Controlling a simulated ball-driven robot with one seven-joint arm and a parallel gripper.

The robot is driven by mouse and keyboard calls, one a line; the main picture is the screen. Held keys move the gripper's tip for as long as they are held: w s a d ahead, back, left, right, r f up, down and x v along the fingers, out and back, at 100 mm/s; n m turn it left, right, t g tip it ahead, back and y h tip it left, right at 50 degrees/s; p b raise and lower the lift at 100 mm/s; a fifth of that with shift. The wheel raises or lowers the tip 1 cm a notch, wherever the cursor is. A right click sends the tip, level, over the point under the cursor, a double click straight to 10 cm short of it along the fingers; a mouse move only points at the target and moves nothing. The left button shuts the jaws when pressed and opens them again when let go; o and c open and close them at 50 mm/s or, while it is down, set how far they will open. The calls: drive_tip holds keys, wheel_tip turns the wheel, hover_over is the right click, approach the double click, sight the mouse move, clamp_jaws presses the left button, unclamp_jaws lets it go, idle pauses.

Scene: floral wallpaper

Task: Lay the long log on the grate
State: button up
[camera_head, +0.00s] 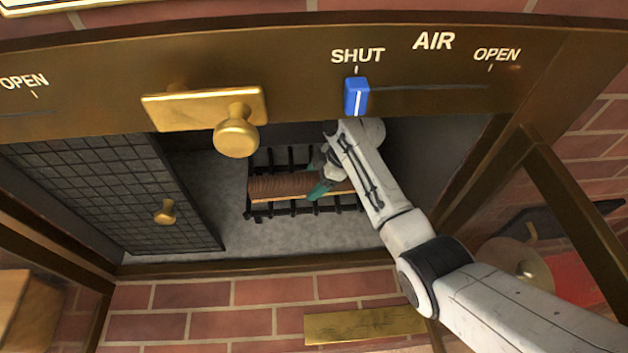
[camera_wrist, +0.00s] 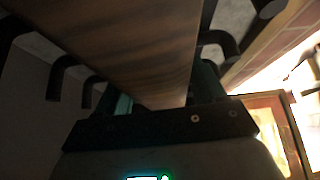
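The long log (camera_head: 283,186) has ridged brown bark and a paler split face. It lies level, lengthwise, over the black barred grate (camera_head: 262,212) inside the stove in the head view. Whether it rests fully on the bars is hard to tell. My gripper (camera_head: 319,178) is at the log's right part, with teal fingers on either side of it. In the wrist view the log (camera_wrist: 135,45) fills the middle between the fingers (camera_wrist: 163,98); whether they press on it is unclear. The log's right end is partly hidden by my wrist.
Above the opening is a brass panel with a knob (camera_head: 236,132) and a blue air slider (camera_head: 356,96) at SHUT. A mesh screen (camera_head: 100,185) with a small knob covers the left. Grey firebox floor (camera_head: 205,205) is bare around the grate. A brass-framed door stands open at right.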

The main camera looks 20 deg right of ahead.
drive_tip(key=o, duration=0.4)
drive_tip(key=shift+c, duration=0.2)
drive_tip(key=p+v, duration=0.2)
drive_tip(key=v, duration=0.5)
drive_tip(key=shift+d+r+p, duration=0.1)
drive_tip(key=shift+r+p, duration=0.2)
